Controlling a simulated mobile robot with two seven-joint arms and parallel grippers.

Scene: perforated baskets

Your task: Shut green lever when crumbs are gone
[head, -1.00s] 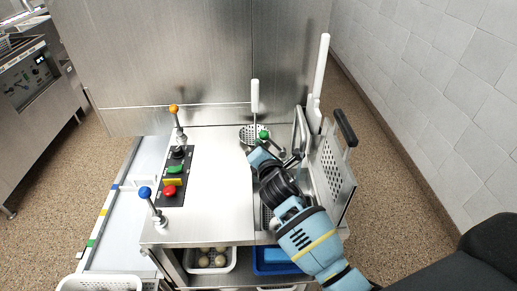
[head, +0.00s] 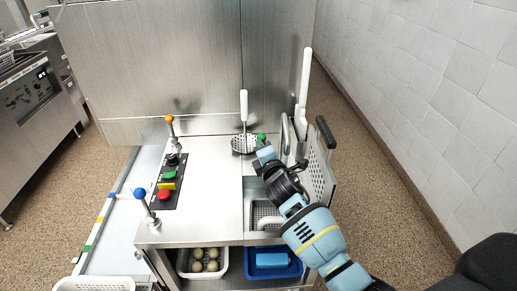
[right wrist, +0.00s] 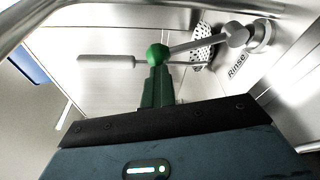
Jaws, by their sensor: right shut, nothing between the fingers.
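The green lever's round knob (head: 262,137) is at the back right of the steel worktop. In the right wrist view the green knob (right wrist: 157,55) sits on a metal rod running right to a mount beside the word "Rinse". My right gripper (head: 264,151) is shut and empty, its fingertips right at the knob. In the right wrist view its fingers (right wrist: 157,88) are just below the knob; I cannot tell whether they touch. A sink with a perforated basket (head: 262,212) is below my right arm, partly hidden. No crumbs can be made out. My left gripper is not in view.
A perforated basket side (head: 320,178) with a black handle stands right of the sink. Orange (head: 170,119) and blue (head: 140,193) knobbed levers and coloured buttons are at left. A blue tray (head: 290,271) is below.

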